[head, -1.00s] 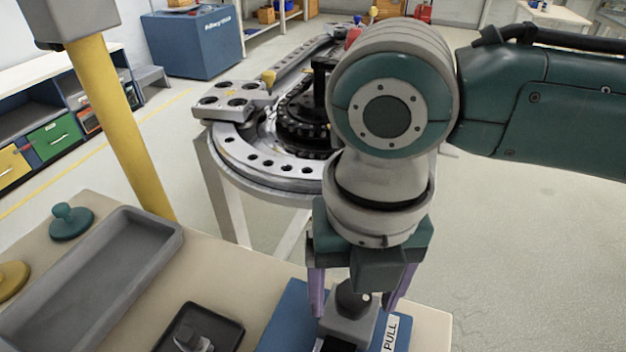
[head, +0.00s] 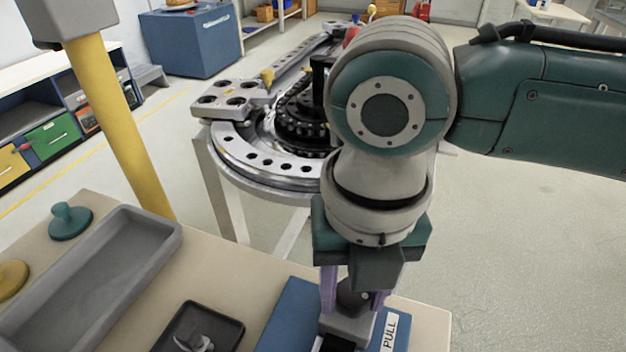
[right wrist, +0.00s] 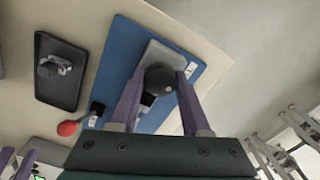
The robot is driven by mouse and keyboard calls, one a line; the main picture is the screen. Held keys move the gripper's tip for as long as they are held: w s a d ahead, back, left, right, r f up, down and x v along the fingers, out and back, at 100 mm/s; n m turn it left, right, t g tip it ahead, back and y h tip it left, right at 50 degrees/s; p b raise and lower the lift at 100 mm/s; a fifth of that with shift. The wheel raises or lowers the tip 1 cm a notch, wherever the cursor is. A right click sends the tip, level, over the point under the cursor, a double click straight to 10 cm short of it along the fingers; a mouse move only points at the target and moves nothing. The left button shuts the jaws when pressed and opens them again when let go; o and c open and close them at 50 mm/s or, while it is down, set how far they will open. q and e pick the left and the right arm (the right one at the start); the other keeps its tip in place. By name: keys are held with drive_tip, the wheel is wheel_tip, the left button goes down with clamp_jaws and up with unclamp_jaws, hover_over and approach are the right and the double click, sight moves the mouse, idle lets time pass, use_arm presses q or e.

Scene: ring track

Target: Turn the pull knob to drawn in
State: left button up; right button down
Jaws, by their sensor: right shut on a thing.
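The dark pull knob (head: 352,298) stands on a grey block (head: 347,326) on a blue panel (head: 290,320), beside a white label (head: 391,333) reading PULL. My right gripper (head: 354,303) points down with its purple fingers closed on both sides of the knob. In the right wrist view the round knob (right wrist: 158,77) sits between the fingertips (right wrist: 161,76). The near part of the panel is cut off in the head view. Purple finger parts, apparently of my left gripper (right wrist: 16,161), show at the lower left of the right wrist view; their opening is unclear.
A black tray (head: 227,333) with a small metal part lies left of the panel. A long grey tray (head: 165,240), a teal knob (head: 70,221) and a yellow knob (head: 10,278) are farther left. A red ball knob (right wrist: 68,128) shows near the panel. A ring track (head: 250,160) stands behind.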

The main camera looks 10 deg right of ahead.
drive_tip(key=shift+r+m+p, duration=0.25)
drive_tip(key=shift+m+p, duration=1.45)
drive_tip(key=shift+p, duration=0.1)
drive_tip(key=m+p, duration=0.2)
drive_tip(key=m, duration=0.1)
drive_tip(key=shift+a+m, duration=0.1)
drive_tip(key=shift+m, duration=0.2)
drive_tip(key=m+p, duration=0.3)
drive_tip(key=m, duration=0.1)
drive_tip(key=shift+f+m, duration=0.1)
drive_tip(key=shift+m, duration=0.2)
drive_tip(key=m+p, duration=0.2)
drive_tip(key=m, duration=0.3)
drive_tip(key=m+p, duration=0.1)
drive_tip(key=m, duration=0.4)
drive_tip(key=shift+w, duration=0.1)
drive_tip(key=m+p, duration=0.1)
drive_tip(key=m, duration=0.3)
drive_tip(key=m+p, duration=0.1)
drive_tip(key=m, duration=0.4)
drive_tip(key=shift+f, duration=0.1)
drive_tip(key=shift+w+m, duration=0.1)
drive_tip(key=shift+m, duration=1.7)
drive_tip(key=shift+p, duration=0.3)
